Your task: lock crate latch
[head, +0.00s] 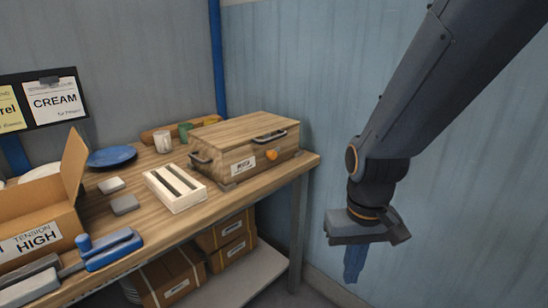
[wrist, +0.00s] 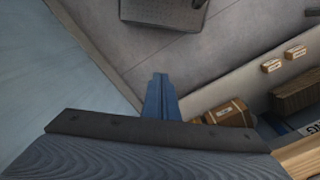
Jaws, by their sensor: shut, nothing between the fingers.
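A wooden crate (head: 240,146) with a closed lid stands at the right end of the workbench. A small orange latch (head: 271,155) shows on its front face, beside a white label. Dark handles sit on its left end and on the lid's right side. Whether the latch is locked cannot be told at this size. My gripper (head: 356,264) hangs to the right of the bench, well apart from the crate, with its blue fingers together and empty. In the wrist view my gripper (wrist: 160,95) points down over the floor, and the latch does not show.
On the workbench (head: 140,205) are a white slatted box (head: 174,188), an open cardboard box (head: 45,215), a blue plate (head: 112,157) and a blue tool (head: 110,250). The blue wall (head: 300,90) stands behind my arm.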

